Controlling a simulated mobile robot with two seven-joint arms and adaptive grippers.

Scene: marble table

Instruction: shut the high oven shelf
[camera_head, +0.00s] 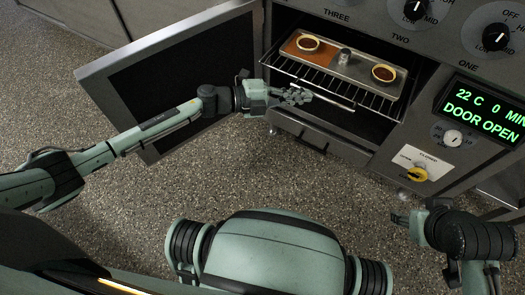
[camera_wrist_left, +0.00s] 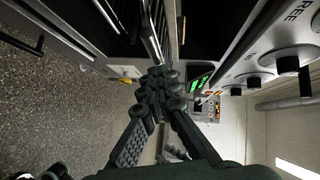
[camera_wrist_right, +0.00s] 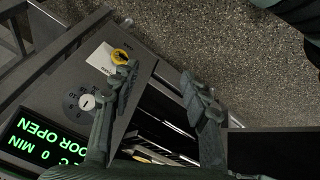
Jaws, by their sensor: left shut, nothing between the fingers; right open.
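The high oven shelf (camera_head: 345,101) is a wire rack sticking out of the open oven, with its front bar facing me. A metal tray (camera_head: 350,67) rests on it. My left gripper (camera_head: 298,96) is shut and empty, at the left part of the rack's front edge; I cannot tell whether it touches the bar. In the left wrist view its fingers (camera_wrist_left: 157,88) are together, with the rack's wires (camera_wrist_left: 152,35) just beyond. My right gripper (camera_wrist_right: 160,88) is open and empty in the right wrist view, with the oven front behind it. It shows only partly in the head view.
The tray carries two small bowls (camera_head: 308,43) (camera_head: 383,73) and a small metal cup (camera_head: 344,56). The oven door (camera_head: 105,86) stands open at the left, beside my left arm. The display (camera_head: 485,112) reads DOOR OPEN. A yellow knob (camera_head: 418,174) is at lower right. Speckled floor lies in front.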

